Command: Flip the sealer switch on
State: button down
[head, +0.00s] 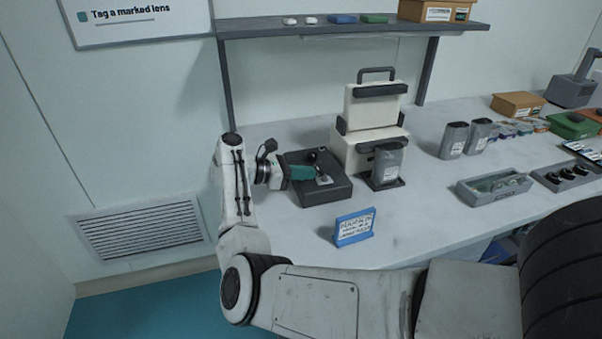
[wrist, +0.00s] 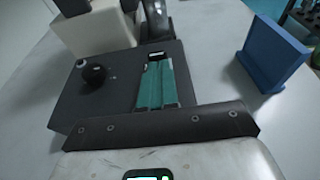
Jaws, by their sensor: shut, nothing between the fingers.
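A dark grey control box (head: 335,193) stands on the table beside the cream sealer (head: 371,107). It also shows in the wrist view (wrist: 75,112). A round black knob (wrist: 93,73) sits on its top. A small light plate with a dark part, apparently the switch (head: 324,180), is on the box top at my fingertips. My gripper (head: 313,173) has teal fingers, shut and empty, low over the box. In the wrist view the fingers (wrist: 157,67) lie together, with a small black-and-white part just past their tips. The fingers partly hide the switch; its position and any contact are unclear.
A blue sign (head: 354,228) stands in front of the box, to the right of my fingers in the wrist view (wrist: 271,52). A grey pouch (head: 387,163) stands before the sealer. More pouches and trays (head: 494,188) lie right. The front middle of the table is clear.

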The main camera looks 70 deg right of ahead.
aim_at(319, 168)
jog(key=shift+s+d+r+t+y, duration=0.15)
jog(key=shift+r+t+y, duration=0.25)
jog(key=shift+t, duration=0.1)
dwell(0.4)
jog(key=shift+s+r+t+y, duration=0.1)
jog(key=shift+r+t+y, duration=0.05)
jog(key=shift+t+y, duration=0.15)
jog(key=shift+s+d+r+t+y, duration=0.35)
jog(key=shift+r+t+y, duration=0.1)
jog(key=shift+t+y, duration=0.3)
jog(key=s+d+t+y, duration=0.1)
jog(key=t, duration=0.1)
jog(key=s+r+t+y+b, duration=0.1)
jog(key=t+y, duration=0.1)
jog(key=shift+d+r, duration=0.1)
jog(key=shift+d, duration=0.3)
jog(key=shift+r, duration=0.15)
jog(key=shift+r, duration=0.7)
jog(key=shift+w+a, duration=0.1)
